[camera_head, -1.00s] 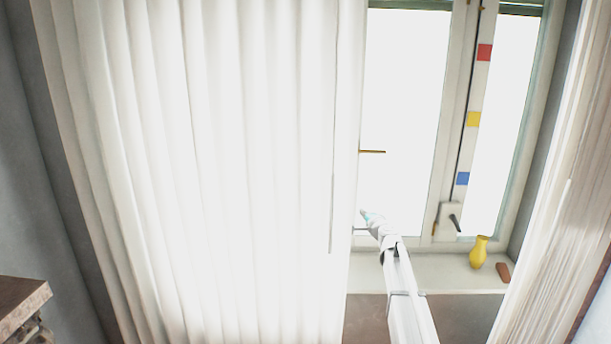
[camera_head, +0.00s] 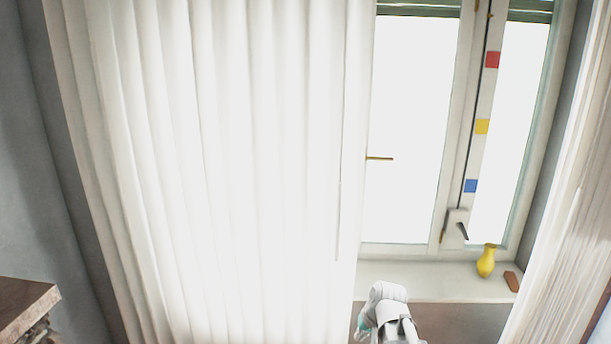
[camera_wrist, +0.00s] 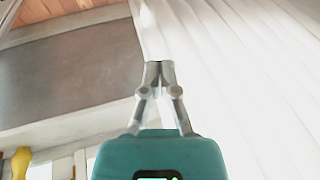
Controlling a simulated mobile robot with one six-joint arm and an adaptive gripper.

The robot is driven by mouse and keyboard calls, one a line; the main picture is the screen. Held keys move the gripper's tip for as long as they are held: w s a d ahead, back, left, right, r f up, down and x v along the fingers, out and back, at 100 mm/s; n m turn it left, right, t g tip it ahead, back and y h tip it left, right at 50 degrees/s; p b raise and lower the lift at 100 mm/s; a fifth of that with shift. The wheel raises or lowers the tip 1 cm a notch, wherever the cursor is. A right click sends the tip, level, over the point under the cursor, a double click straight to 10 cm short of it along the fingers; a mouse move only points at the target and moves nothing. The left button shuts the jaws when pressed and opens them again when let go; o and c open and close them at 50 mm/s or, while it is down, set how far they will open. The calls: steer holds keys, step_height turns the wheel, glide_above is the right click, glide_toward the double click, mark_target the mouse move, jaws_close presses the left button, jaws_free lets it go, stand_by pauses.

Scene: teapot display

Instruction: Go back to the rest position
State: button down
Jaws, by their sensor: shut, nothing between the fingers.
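My gripper (camera_wrist: 158,70) is shut and empty in the wrist view. Its two grey fingers meet at the tips above the teal gripper body (camera_wrist: 160,158). Folds of a white curtain (camera_wrist: 225,60) stand to the right of the fingers in that view. In the head view, my arm (camera_head: 385,310) is folded low at the bottom, in front of the window sill. The fingers are hidden there, and only a bit of teal shows beside the white arm.
A large white curtain (camera_head: 210,170) covers the left of the window. A yellow vase (camera_head: 486,262) and a small brown block (camera_head: 512,281) stand on the sill (camera_head: 430,280). Another curtain (camera_head: 563,200) hangs at the right. A brown ledge (camera_head: 22,303) juts in at lower left.

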steer(key=s+d+n+g+h, duration=0.1)
steer(key=s+d+g+h, duration=0.1)
steer(key=s, duration=0.8)
steer(key=shift+s+f+g+h, duration=0.2)
steer(key=shift+s+g+h, duration=0.1)
steer(key=shift+g+h, duration=0.15)
